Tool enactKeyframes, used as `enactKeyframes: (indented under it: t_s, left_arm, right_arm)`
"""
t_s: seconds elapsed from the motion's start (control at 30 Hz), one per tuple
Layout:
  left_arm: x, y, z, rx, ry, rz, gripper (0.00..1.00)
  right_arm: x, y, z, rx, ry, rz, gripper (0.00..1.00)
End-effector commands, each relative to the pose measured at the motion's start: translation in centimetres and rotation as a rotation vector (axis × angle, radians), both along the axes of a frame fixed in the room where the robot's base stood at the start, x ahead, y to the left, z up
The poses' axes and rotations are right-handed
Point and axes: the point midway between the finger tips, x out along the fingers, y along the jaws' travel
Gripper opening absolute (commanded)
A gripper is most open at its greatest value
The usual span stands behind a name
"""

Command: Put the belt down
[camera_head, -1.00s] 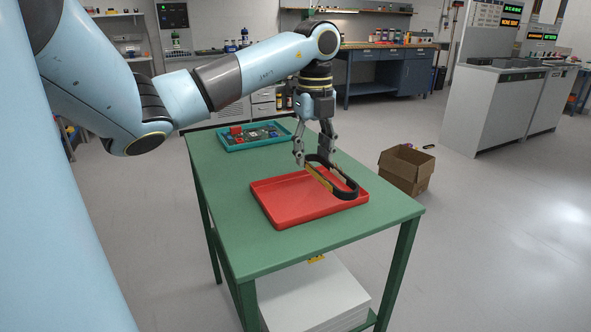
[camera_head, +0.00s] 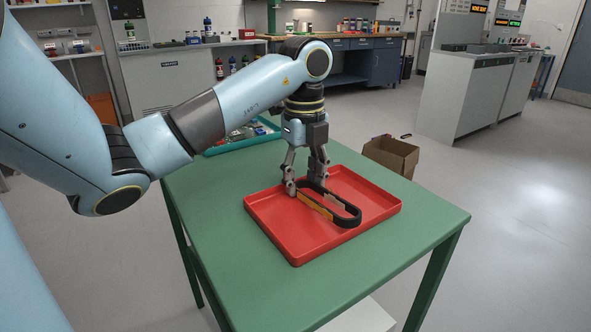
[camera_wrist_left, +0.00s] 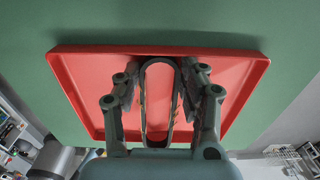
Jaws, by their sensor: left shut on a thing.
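The belt (camera_head: 346,219) is a narrow black loop with a yellow inner side. In the head view it lies within the outline of the red tray (camera_head: 268,225) on the green table. It is low, but I cannot tell whether it touches the tray floor. My left gripper (camera_head: 306,188) points down and is shut on the near-arm end of the belt. In the left wrist view the belt (camera_wrist_left: 160,64) runs between the fingers (camera_wrist_left: 160,92), with the red tray (camera_wrist_left: 85,75) behind it. My right gripper is in no view.
A teal tray (camera_head: 213,151) with small parts is behind the arm on the table (camera_head: 205,210). The table's right part is clear. An open cardboard box (camera_head: 388,157) stands on the floor behind the table. Benches and cabinets line the back.

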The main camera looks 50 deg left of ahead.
Motion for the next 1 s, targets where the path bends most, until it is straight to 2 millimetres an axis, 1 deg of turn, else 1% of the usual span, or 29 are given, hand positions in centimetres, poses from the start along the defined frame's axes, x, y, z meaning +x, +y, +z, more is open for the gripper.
enactKeyframes:
  t_s: [0.03,0.1,0.17,0.2,0.23,0.37,0.4,0.67,0.77,0.87,0.97,1.0]
  left_arm:
    - [-0.1,-0.2,-0.6,0.000,0.003,0.002,0.00]
    - [-0.1,-0.2,-0.4,0.001,0.004,0.003,0.00]
    - [-0.2,-0.1,-0.4,0.001,0.005,0.003,0.00]
    - [-0.2,-0.1,-0.4,0.001,0.005,0.003,0.00]
    - [-0.2,-0.1,-0.4,0.002,0.006,0.003,0.45]
    - [-0.2,-0.1,-0.3,0.001,0.005,0.003,0.62]
    - [-0.2,-0.1,-0.3,0.001,0.004,0.003,0.65]
    - [-0.1,-0.1,-0.2,0.001,0.003,0.002,0.65]
    - [-0.1,-0.1,0.2,0.001,0.002,0.002,0.65]
    - [-0.1,-0.1,1.2,0.002,0.001,0.002,0.65]
    - [0.0,-0.1,2.7,0.003,-0.001,0.001,0.65]
    - [0.0,-0.1,3.6,0.003,-0.002,0.001,0.65]
  right_arm:
    - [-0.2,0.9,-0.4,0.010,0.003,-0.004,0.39]
    - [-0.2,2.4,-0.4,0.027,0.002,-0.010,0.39]
    - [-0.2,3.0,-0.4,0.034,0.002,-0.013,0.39]
    - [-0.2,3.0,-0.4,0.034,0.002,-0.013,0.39]
    - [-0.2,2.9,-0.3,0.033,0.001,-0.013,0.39]
    - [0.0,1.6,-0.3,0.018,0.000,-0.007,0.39]
    - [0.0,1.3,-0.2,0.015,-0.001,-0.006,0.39]
    - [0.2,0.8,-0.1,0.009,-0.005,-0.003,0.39]
    - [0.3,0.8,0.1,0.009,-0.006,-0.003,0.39]
    - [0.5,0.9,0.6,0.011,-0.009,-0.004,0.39]
    - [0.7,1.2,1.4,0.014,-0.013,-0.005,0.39]
    - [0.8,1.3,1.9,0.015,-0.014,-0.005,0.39]
